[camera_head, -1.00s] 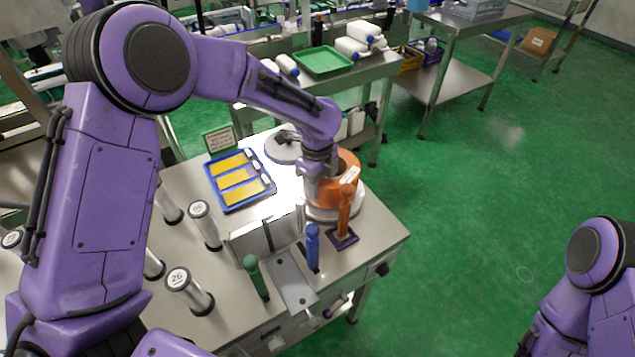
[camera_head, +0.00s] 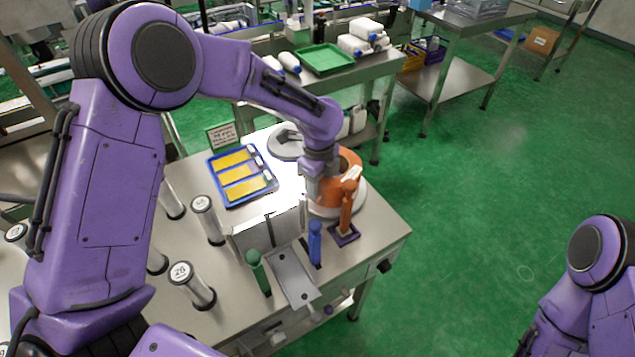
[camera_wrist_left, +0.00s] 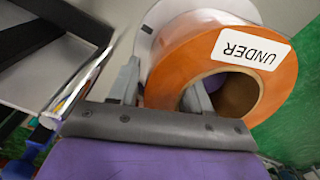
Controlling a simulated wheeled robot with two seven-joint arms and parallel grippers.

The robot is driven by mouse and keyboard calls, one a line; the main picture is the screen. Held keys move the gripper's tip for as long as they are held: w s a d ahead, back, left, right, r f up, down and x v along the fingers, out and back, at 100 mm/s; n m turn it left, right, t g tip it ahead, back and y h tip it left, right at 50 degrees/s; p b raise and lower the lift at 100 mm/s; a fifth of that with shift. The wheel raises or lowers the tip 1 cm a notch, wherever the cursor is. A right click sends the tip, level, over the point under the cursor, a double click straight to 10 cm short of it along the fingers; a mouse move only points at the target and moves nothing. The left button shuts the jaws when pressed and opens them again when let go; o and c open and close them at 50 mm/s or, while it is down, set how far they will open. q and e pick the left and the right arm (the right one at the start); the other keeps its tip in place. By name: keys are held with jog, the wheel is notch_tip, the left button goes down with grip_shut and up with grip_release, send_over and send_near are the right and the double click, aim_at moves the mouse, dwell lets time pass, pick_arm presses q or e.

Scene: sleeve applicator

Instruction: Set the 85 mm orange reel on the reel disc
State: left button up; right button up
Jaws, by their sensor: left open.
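The orange reel (camera_head: 347,190) sits on a round white disc (camera_head: 355,205) at the right end of the steel table. In the left wrist view the reel (camera_wrist_left: 275,88) has a white label reading "UNDER", and the white disc (camera_wrist_left: 160,14) shows behind it. My left gripper (camera_head: 322,188) is at the reel's left side, open. In the wrist view one finger of this gripper (camera_wrist_left: 160,86) is outside the reel wall and the other is in the bore. I cannot tell whether either finger touches the wall. My right arm shows at the right edge; its gripper is out of view.
An orange handle (camera_head: 348,208) stands close in front of the reel, with blue (camera_head: 315,243) and green (camera_head: 257,270) handles left of it. A grey box-like fixture (camera_head: 268,233), a blue tray (camera_head: 240,175) and several clear cylinders (camera_head: 192,287) share the table. Green floor lies right.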

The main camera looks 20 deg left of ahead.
pick_arm(q)
jog(key=shift+w+d+r, duration=0.1)
jog(key=shift+w+r, duration=0.05)
notch_tip(320, 180, up, 10)
jog(key=shift+r+b, duration=0.15)
jog(key=shift+b, duration=0.25)
